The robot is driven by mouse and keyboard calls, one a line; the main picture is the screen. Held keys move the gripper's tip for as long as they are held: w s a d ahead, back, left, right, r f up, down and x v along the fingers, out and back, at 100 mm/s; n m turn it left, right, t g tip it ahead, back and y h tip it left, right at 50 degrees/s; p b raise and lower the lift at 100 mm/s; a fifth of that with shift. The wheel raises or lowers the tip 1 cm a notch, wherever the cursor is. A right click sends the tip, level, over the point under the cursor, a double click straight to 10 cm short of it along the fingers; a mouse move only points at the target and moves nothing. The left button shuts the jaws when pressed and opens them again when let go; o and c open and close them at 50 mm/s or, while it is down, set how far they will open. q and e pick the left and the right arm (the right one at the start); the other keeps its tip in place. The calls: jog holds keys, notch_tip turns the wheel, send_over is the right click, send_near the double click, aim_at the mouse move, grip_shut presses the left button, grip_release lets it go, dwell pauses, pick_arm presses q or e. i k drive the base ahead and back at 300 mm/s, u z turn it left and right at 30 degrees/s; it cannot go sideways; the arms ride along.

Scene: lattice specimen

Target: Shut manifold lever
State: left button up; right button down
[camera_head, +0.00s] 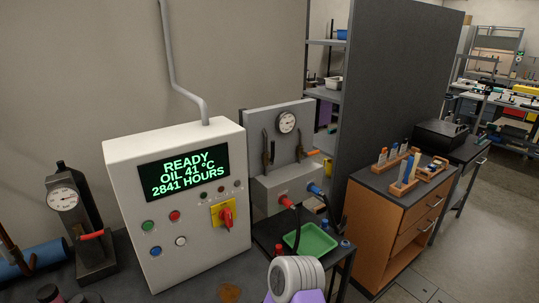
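A grey manifold (287,187) stands in the middle, mounted before an upright grey back plate (253,124) with a round dial gauge (287,122). Dark upright fittings rise on both sides below the gauge. A lever with an orange grip (313,152) sticks out to the right, roughly level, at the plate's right edge. A hose with a red connector (286,201) and one with a blue connector (314,189) leave the manifold's front. Neither gripper shows. A white, ringed part with purple at the bottom edge looks like my arm, but I cannot tell which.
A control box (190,256) with a lit screen and a red rotary switch (226,217) stands left of the manifold. A green tray (310,240) lies below it. A gauge device with a red handle (91,235) is far left. An orange-brown drawer cabinet (392,225) stands right.

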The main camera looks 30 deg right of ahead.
aim_at(271, 161)
jog(key=u, duration=2.25)
jog(key=k, duration=1.3)
jog(key=z, duration=2.3)
jog(key=i, duration=0.3)
jog(key=u, duration=0.05)
